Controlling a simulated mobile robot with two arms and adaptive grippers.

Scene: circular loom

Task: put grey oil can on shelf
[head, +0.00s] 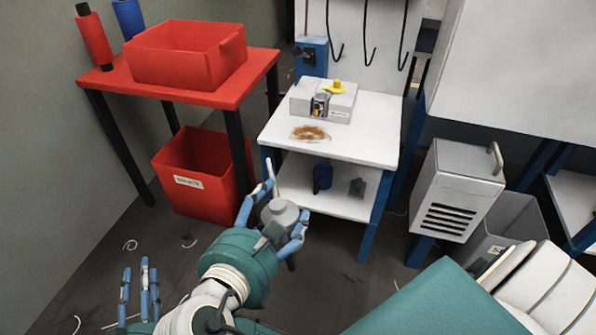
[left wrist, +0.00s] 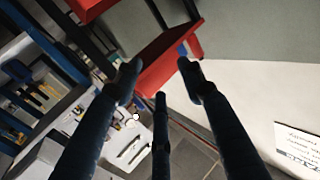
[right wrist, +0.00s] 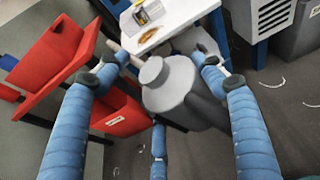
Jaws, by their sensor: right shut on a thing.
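The grey oil can (head: 281,212) with a thin pale spout is held by my right gripper (head: 272,211), in front of the white shelf unit. In the right wrist view the can (right wrist: 180,92) sits between the blue fingers (right wrist: 163,75), which are closed around it. The unit's lower shelf (head: 305,202) carries a small blue container (head: 322,177) and a small dark grey object (head: 357,187). The can appears in front of this shelf's left end. My left gripper (head: 140,290) is open and empty at lower left; its spread fingers also show in the left wrist view (left wrist: 160,85).
The unit's white top (head: 365,140) bears a grey box (head: 335,108) and a brown stain (head: 311,133). A red table (head: 190,90) with a red bin stands left, another red bin (head: 190,165) beneath it. A grey vented cabinet (head: 455,190) stands right. Pale scraps lie on the floor.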

